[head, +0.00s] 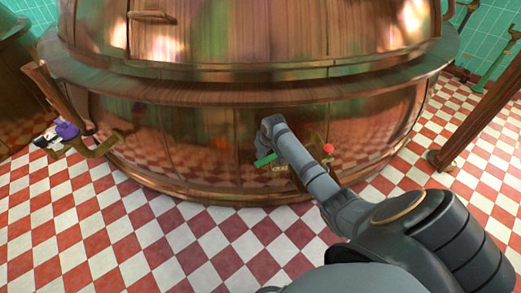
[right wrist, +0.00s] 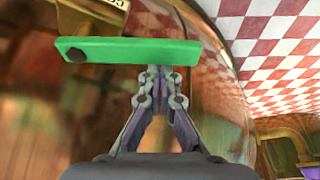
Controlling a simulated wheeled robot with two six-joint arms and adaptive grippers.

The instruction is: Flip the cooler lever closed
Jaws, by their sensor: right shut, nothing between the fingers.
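A green lever (head: 265,160) is low on the front of the copper kettle (head: 200,130), partly behind my right arm in the head view. In the right wrist view the green lever (right wrist: 128,51) is a flat bar lying crosswise, with a dark bolt near its left end. My right gripper (right wrist: 160,74) is shut and empty. Its fingertips are at the lower edge of the bar, toward its right part; I cannot tell whether they touch it. In the head view my right gripper (head: 266,143) is just above the lever. My left gripper is not in view.
A red knob (head: 328,148) is right of my right forearm. A brass pipe (head: 95,145) with a purple part (head: 66,130) is at the kettle's left. A wooden post (head: 480,115) stands at the right. The checkered floor (head: 130,225) in front is clear.

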